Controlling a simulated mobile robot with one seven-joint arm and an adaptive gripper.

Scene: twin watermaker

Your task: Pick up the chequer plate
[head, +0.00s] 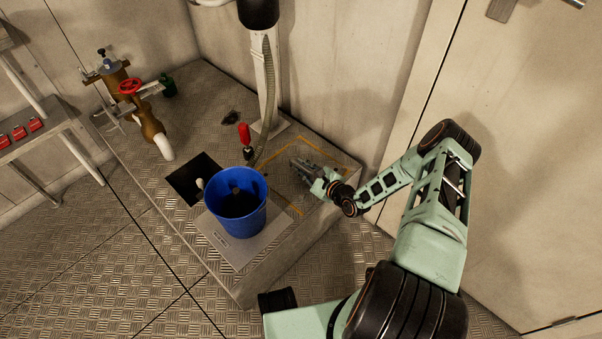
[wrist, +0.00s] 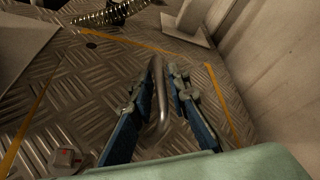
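The chequer plate (head: 276,180) lies flat on the raised platform, with yellow lines around it. In the wrist view its raised-tread metal surface (wrist: 85,100) fills the middle, between the yellow lines. A bent metal bar handle (wrist: 158,90) stands up from it. My gripper (head: 296,164) is over the plate, pointing left in the head view. In the wrist view my gripper (wrist: 157,78) has its two blue-and-grey fingers apart, one on each side of the handle. A gap shows beside the handle, and I cannot tell whether either finger touches it.
A blue bucket (head: 236,216) stands left of my gripper on a lighter panel (head: 240,247), near a dark square opening (head: 186,184). A post (head: 267,90) with a hose (head: 267,120) stands behind. A red-handled tool (head: 244,134) is near its base. Walls are close behind and right.

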